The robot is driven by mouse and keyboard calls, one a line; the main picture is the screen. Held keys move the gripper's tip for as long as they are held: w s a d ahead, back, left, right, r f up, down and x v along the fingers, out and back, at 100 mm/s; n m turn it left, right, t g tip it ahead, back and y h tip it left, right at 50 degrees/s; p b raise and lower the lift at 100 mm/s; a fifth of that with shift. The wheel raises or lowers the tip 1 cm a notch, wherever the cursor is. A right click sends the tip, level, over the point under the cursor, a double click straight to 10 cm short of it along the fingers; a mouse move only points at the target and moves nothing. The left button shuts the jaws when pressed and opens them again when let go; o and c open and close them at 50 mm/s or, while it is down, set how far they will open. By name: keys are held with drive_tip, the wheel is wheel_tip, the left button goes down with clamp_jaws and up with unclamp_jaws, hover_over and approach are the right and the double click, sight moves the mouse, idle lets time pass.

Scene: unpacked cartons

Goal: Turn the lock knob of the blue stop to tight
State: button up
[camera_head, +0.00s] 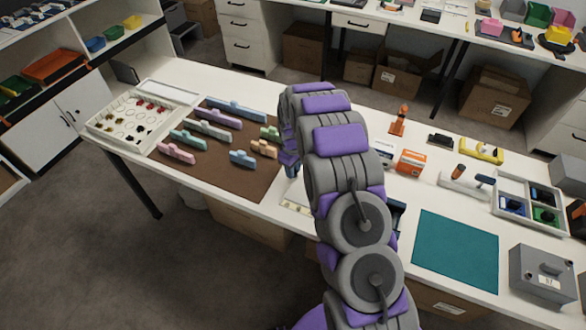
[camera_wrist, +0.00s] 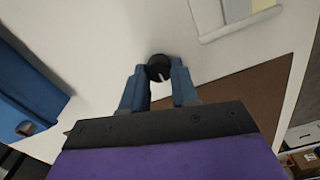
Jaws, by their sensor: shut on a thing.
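In the wrist view my gripper (camera_wrist: 158,82) has its two blue fingers on either side of a small round black knob (camera_wrist: 158,66), and it is shut on it. A short white mark on the knob points down and slightly right in that view. The body under the knob is hidden or blends with the pale surface, so I cannot tell the blue stop there. In the head view my gripper (camera_head: 291,168) is mostly hidden by my arm beside the brown mat.
The brown mat (camera_head: 226,183) holds several pastel blocks. A tray of small parts (camera_head: 96,128) stands left of it. Right of my arm are an orange-and-white box (camera_head: 411,162), a teal mat (camera_head: 455,250) and a grey box (camera_head: 543,274).

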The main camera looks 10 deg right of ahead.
clamp_jaws()
drive_tip(key=shift+r+m+p, duration=0.1)
drive_tip(key=shift+m+p, duration=0.2)
drive_tip(key=shift+p, duration=0.05)
drive_tip(key=m+p, duration=0.2)
drive_tip(key=shift+r+m+p, duration=0.15)
drive_tip(key=shift+m+p, duration=0.15)
drive_tip(key=m+p, duration=0.3)
drive_tip(key=m, duration=0.2)
drive_tip(key=shift+d+m+p, duration=0.1)
drive_tip(key=shift+m+p, duration=0.2)
drive_tip(key=m+p, duration=0.2)
drive_tip(key=m, duration=0.2)
drive_tip(key=shift+d+f+m+p, duration=0.15)
drive_tip(key=shift+m+p, duration=0.45)
drive_tip(key=shift+m, duration=1.9)
